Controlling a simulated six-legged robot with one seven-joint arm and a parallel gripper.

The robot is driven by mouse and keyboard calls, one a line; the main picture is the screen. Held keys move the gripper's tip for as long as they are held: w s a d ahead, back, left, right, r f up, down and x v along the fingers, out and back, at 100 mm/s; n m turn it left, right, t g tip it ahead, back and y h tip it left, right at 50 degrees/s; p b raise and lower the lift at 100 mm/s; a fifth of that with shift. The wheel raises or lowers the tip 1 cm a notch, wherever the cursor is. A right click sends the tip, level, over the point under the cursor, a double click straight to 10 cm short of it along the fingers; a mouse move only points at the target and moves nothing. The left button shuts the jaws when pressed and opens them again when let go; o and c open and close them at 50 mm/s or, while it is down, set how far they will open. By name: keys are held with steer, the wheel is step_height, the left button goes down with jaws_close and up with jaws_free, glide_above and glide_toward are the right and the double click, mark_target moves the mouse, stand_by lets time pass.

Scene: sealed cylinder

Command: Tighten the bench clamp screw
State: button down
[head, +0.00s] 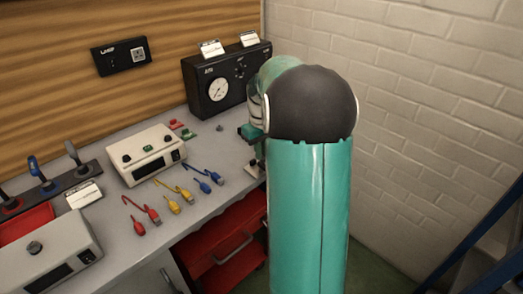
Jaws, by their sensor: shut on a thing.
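My gripper (251,133) shows only in part at the left side of my teal arm, above the bench's right front edge. It is shut on the bench clamp screw, but the fingertips and the screw itself are mostly hidden by my arm. A small pale metal part of the bench clamp (256,170) shows just below the gripper, at the edge of the bench. How far the screw is turned cannot be seen.
The grey bench (225,150) holds a black gauge box (226,80), a white instrument box (146,154), and red, yellow and blue cables (174,193). A red drawer (226,250) is below. A white brick wall (420,110) stands at right.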

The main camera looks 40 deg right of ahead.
steer(key=m, duration=0.7)
steer(key=shift+m, duration=0.4)
steer(key=m, duration=0.4)
steer(key=shift+r, duration=0.1)
steer(key=shift+m, duration=2.1)
steer(key=c, duration=1.4)
jaws_free()
steer(key=shift+c, duration=0.2)
